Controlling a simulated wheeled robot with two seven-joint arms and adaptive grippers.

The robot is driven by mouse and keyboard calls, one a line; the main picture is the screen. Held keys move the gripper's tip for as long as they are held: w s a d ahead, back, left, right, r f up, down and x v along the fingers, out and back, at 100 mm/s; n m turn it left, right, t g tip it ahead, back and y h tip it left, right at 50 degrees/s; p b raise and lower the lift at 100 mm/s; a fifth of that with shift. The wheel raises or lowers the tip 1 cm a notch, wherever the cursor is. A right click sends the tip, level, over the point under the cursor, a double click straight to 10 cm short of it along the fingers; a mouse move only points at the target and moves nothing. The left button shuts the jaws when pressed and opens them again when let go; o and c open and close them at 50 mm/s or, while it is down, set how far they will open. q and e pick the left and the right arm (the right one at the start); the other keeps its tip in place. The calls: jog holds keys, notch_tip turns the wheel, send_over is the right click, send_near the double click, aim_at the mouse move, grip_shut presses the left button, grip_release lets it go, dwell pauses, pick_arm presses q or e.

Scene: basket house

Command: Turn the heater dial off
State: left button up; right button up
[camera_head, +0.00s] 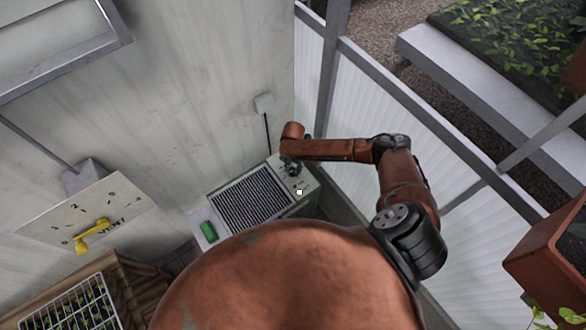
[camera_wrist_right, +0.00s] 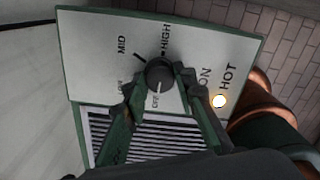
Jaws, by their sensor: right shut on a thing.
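The heater (camera_head: 252,198) is a green box with a pale top and a dark slatted grille, standing by the wall. Its dark round dial (camera_wrist_right: 158,72) shows in the right wrist view on a pale panel marked HIGH, MID, LOW and OFF. My right gripper (camera_wrist_right: 160,79) is shut on the dial, one finger on each side. It also shows small in the head view (camera_head: 290,168), over the panel. I cannot tell exactly which mark the dial points to. A round lamp (camera_wrist_right: 219,101) near the words ON and HOT is lit. My left gripper is out of view.
A vent panel (camera_head: 88,212) with a yellow handle (camera_head: 92,236) is at the left. A wire rack of plants (camera_head: 72,310) is at the lower left. A green object (camera_head: 209,231) is beside the grille. Translucent panels (camera_head: 385,125) stand close to my right arm.

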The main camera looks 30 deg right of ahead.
aim_at(293, 170)
jog(key=o, duration=1.2)
jog(key=shift+c, duration=0.2)
notch_tip(293, 170, up, 12)
dwell(0.3)
